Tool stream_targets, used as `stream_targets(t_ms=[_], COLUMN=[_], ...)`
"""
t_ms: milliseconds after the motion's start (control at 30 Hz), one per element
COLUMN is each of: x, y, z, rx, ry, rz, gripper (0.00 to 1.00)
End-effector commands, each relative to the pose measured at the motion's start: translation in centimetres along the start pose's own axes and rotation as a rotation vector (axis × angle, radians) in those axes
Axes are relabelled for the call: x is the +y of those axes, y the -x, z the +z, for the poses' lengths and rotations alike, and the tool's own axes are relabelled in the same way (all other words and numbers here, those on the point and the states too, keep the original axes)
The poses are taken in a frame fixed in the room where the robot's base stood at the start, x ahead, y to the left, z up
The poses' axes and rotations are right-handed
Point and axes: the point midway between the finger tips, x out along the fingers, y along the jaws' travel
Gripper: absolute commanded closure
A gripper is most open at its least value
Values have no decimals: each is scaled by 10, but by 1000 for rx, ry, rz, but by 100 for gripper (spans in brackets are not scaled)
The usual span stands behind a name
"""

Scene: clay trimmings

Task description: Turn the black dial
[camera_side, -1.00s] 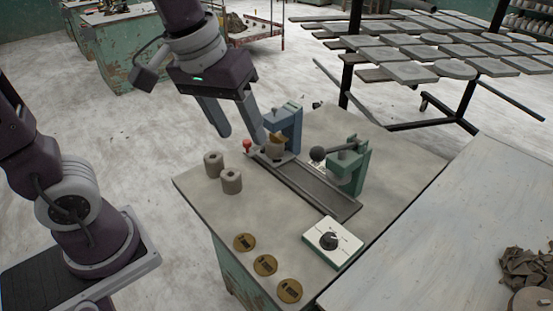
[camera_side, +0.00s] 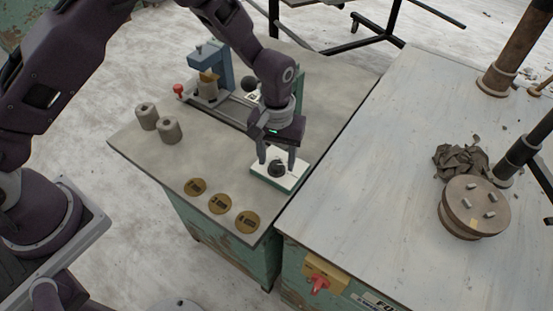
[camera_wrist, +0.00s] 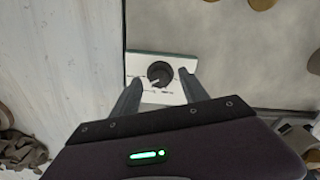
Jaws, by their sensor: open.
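The black dial (camera_side: 277,168) sits on a white and green box (camera_side: 263,169) near the table's edge. In the wrist view the dial (camera_wrist: 160,74) shows as a round black knob with a pale pointer mark, on the white face of its box (camera_wrist: 135,65). My gripper (camera_side: 276,160) is open and points down over the box. In the wrist view the two fingers of my gripper (camera_wrist: 158,82) lie to either side of the dial, with a gap on each side. Whether the fingertips are level with the dial or above it, I cannot tell.
Two grey cylinders (camera_side: 168,130), a red knob (camera_side: 178,89) and a blue stand (camera_side: 222,66) are further back. A pale table (camera_side: 340,190) adjoins on the right, with clay scraps (camera_side: 461,160) and a round wheel (camera_side: 474,208).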

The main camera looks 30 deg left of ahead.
Motion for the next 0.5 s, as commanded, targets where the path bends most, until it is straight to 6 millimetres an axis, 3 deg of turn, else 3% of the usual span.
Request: stream_targets(t_ms=[100, 333, 500], x=[0, 0, 0], y=[-10, -11, -11], z=[0, 0, 0], rx=[0, 0, 0], ry=[1, 1, 0], rz=[0, 1, 1], gripper=[48, 48, 79])
